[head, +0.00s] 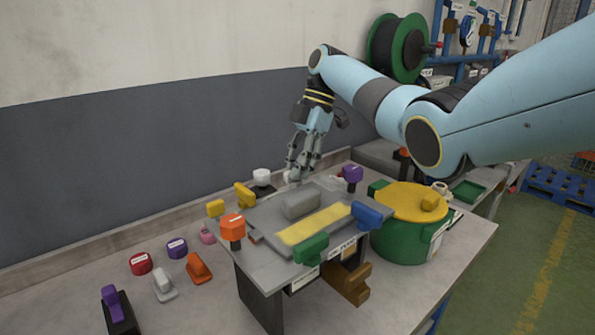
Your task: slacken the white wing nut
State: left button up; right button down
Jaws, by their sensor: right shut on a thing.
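The white wing nut (293,177) is at the far edge of a grey fixture plate (270,222), mostly hidden by the fingers. My right gripper (297,172) reaches down from above, with its fingers shut on the white wing nut. My left gripper is not in view.
The plate carries a grey block (300,205) and a yellow strip (314,224). Around it are orange (232,227), yellow (245,195), green (311,248), blue (367,215) and purple (352,174) parts. A green drum (388,243) stands right; loose coloured knobs lie left.

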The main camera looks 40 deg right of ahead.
dwell(0.3)
jog(key=c, duration=1.3)
grip_release()
jog(key=shift+r, duration=0.1)
jog(key=v, duration=0.7)
jog(key=shift+w+d+r, duration=0.1)
jog(key=shift+r, duration=0.05)
